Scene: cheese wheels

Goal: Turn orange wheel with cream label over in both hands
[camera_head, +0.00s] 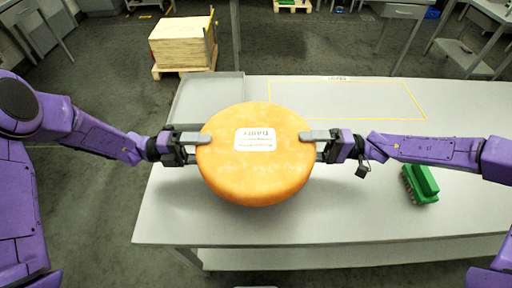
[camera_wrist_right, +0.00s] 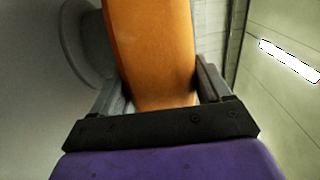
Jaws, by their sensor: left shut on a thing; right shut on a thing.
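The orange cheese wheel (camera_head: 254,178) is held between my two grippers above the white table. Its cream label (camera_head: 255,139) faces up toward the head camera, with the print upside down. My left gripper (camera_head: 200,147) is shut on the wheel's left edge, one finger over the top face. My right gripper (camera_head: 312,146) is shut on the right edge in the same way. In the right wrist view the wheel's orange side (camera_wrist_right: 155,50) stands between the two fingers of my right gripper (camera_wrist_right: 157,88). The wheel's underside is hidden.
The white table (camera_head: 400,215) has a yellow-outlined area (camera_head: 345,97) at the back. A green brush (camera_head: 420,185) lies on the right. A grey tray (camera_head: 207,98) is behind the wheel at the left. A wooden crate stack (camera_head: 182,43) stands on the floor beyond.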

